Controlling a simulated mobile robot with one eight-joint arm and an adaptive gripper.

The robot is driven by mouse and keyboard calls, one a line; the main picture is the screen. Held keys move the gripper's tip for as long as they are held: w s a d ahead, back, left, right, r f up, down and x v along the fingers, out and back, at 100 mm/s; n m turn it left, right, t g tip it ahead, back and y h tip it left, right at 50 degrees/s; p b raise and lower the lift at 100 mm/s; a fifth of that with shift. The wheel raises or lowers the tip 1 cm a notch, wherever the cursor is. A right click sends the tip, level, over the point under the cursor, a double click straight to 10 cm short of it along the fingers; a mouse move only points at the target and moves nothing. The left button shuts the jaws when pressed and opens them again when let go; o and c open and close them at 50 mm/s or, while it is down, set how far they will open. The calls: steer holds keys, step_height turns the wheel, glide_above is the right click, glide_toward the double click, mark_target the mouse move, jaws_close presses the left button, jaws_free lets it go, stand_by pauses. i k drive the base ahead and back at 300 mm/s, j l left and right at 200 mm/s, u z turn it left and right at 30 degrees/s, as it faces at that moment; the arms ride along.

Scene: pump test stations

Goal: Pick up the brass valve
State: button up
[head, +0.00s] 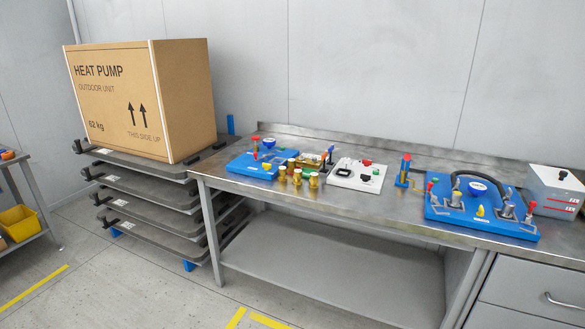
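Several small brass-coloured pieces (297,178) stand upright, close together, near the front edge of the steel bench (385,205). They are between a blue board and a white board. Another brass-coloured part (308,160) lies just behind them, beside a small dark and red item. The pieces are too small to tell which one is the brass valve. My gripper is not in view.
The blue board (243,164) and white board (344,178) flank the brass pieces. A larger blue pump board (470,222) and a grey box (553,190) stand to the right. A large heat pump carton (145,100) sits on stacked dark pallets (150,185). Floor in front is clear.

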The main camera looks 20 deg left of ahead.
mark_target(291, 163)
steer(key=i+j+z, duration=0.2)
steer(key=j, duration=0.4)
steer(key=i+j+z, duration=0.2)
steer(key=j, duration=0.4)
steer(key=j+z, duration=0.2)
steer(key=j, duration=0.45)
steer(key=j+z, duration=0.2)
steer(key=j, duration=0.45)
steer(key=j+z, duration=0.25)
steer(key=j, duration=0.45)
steer(key=j+z, duration=0.2)
steer(key=j, duration=0.45)
steer(key=k+j+z, duration=0.2)
steer(key=j, duration=0.45)
steer(key=j+z, duration=0.2)
steer(key=j, duration=0.45)
